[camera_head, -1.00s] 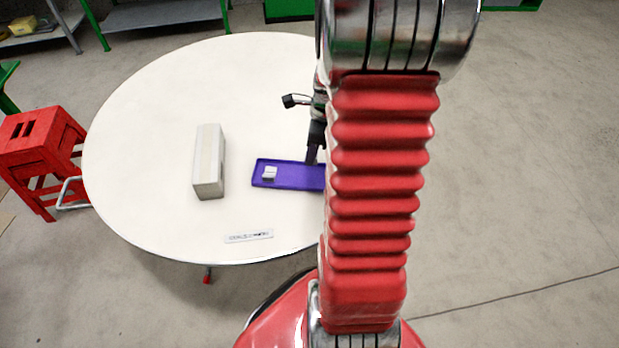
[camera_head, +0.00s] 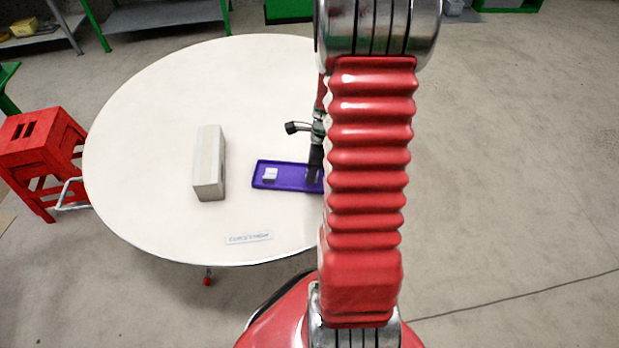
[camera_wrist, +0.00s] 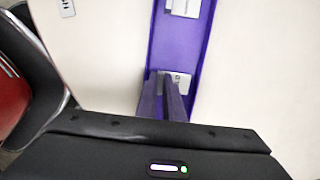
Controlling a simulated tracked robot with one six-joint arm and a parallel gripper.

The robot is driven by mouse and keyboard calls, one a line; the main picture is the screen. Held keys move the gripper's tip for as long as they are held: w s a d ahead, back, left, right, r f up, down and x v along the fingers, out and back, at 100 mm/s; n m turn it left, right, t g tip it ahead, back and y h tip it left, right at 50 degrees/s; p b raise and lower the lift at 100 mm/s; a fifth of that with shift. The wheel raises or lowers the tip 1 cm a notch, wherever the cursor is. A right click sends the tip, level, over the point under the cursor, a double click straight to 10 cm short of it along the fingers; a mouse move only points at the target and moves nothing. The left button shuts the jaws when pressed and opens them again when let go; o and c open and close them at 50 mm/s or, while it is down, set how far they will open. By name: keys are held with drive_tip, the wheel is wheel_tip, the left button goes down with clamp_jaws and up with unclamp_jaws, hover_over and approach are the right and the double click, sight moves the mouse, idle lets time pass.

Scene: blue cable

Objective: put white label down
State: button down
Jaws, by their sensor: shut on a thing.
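My gripper (camera_head: 313,178) is over the right part of the purple tray (camera_head: 258,184), partly hidden by my arm in the head view. In the wrist view its fingers (camera_wrist: 167,82) are closed together at a small white label (camera_wrist: 182,80). The held label shows just beyond the fingertips, over the tray floor; I cannot tell whether it touches it. Another white label (camera_head: 270,174) lies in the tray's left part and also shows at the top of the wrist view (camera_wrist: 184,7). The tray (camera_wrist: 172,45) lies on the white round table.
A long grey box (camera_head: 209,162) stands left of the tray on the round table (camera_head: 140,150). A printed strip (camera_head: 249,238) lies near the table's front edge. A red stool (camera_head: 40,150) stands on the floor at the left. The table's left side is clear.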

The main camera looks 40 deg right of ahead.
wheel_tip(320, 180, down, 2)
idle(0.4)
drive_tip(key=c, duration=2.2)
unclamp_jaws()
drive_tip(key=shift+r, duration=0.1)
drive_tip(key=r, duration=0.4)
drive_tip(key=s+d+r, duration=0.1)
drive_tip(key=r, duration=0.6)
drive_tip(key=shift+s+d+r, duration=0.2)
drive_tip(key=shift+s+r, duration=0.1)
drive_tip(key=shift+r, duration=0.1)
